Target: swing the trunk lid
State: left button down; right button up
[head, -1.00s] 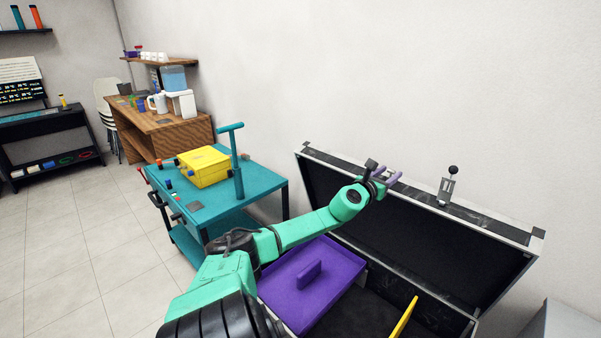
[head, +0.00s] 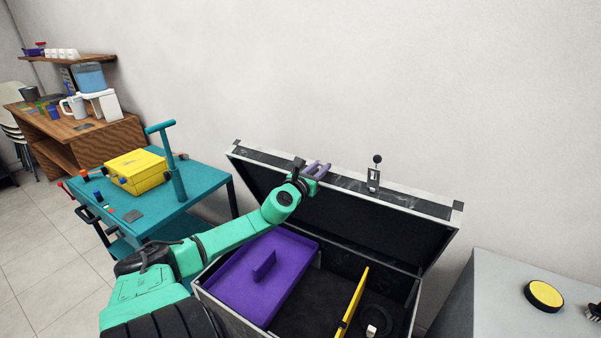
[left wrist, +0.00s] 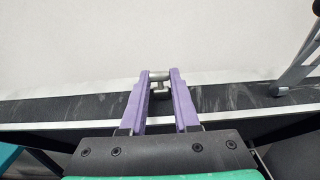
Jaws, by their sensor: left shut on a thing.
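The trunk (head: 212,298) stands open in front of me, a black case with metal edges. Its lid (head: 400,202) is raised and tilted toward the wall, its dark inside facing me. My left gripper (head: 318,169) is at the lid's upper edge. In the left wrist view its purple fingers (left wrist: 159,78) are shut on a small metal fitting (left wrist: 159,87) at the lid's edge. A latch with a black knob (head: 374,176) stands on the lid edge to the right of the gripper. My right gripper is not in view.
A purple tray (head: 290,262) and a yellow panel (head: 353,300) are inside the trunk. A teal cart (head: 150,212) with a yellow box (head: 137,171) stands left. A grey cabinet (head: 500,295) with a yellow disc (head: 543,294) stands right.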

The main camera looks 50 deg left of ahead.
pick_arm(q)
jog(key=s+d+f+b, duration=0.1)
jog(key=s+d+f, duration=0.2)
jog(key=s, duration=0.6)
jog(key=shift+f, duration=0.65)
jog(key=shift+d, duration=0.1)
